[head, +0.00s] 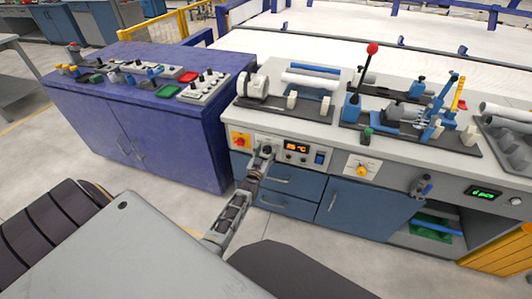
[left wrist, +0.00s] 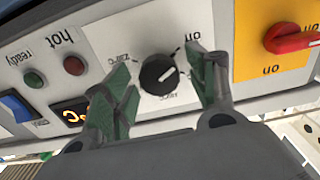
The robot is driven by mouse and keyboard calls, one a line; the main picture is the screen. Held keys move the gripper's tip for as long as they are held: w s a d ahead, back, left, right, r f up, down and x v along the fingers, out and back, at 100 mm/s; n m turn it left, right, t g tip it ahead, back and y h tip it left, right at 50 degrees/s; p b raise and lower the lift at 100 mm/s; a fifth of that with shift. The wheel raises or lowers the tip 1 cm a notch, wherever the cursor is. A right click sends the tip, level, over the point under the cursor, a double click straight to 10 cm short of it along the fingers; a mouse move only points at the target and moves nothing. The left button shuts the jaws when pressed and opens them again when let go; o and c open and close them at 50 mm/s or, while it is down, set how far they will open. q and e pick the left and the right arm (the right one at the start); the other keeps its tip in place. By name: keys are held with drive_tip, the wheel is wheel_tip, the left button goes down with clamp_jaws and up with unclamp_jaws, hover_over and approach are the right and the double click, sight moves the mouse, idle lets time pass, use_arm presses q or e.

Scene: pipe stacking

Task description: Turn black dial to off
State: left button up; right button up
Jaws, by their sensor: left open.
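The black dial (left wrist: 159,75) is a round knob with a white pointer line on a white plate in the left wrist view. Its plate has labels around it, partly covered by a finger. My left gripper (left wrist: 160,85) is open, with one green-padded finger on each side of the dial. I cannot tell whether either finger touches it. In the head view my left gripper (head: 262,158) reaches the bench's front panel and mostly hides the dial. My right gripper does not show.
A red switch on a yellow plate (left wrist: 285,38) sits beside the dial; it also shows in the head view (head: 240,140). A lit display (head: 296,147) and a blue switch (head: 319,157) are on the other side. Blue drawers (head: 288,206) are below. A purple cabinet (head: 170,135) stands left.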

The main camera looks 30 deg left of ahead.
use_arm(q)
drive_tip(key=v, duration=1.1)
drive_tip(key=shift+s, duration=0.4)
drive_tip(key=shift+d+f, duration=0.1)
drive_tip(key=shift+f, duration=0.1)
idle(0.5)
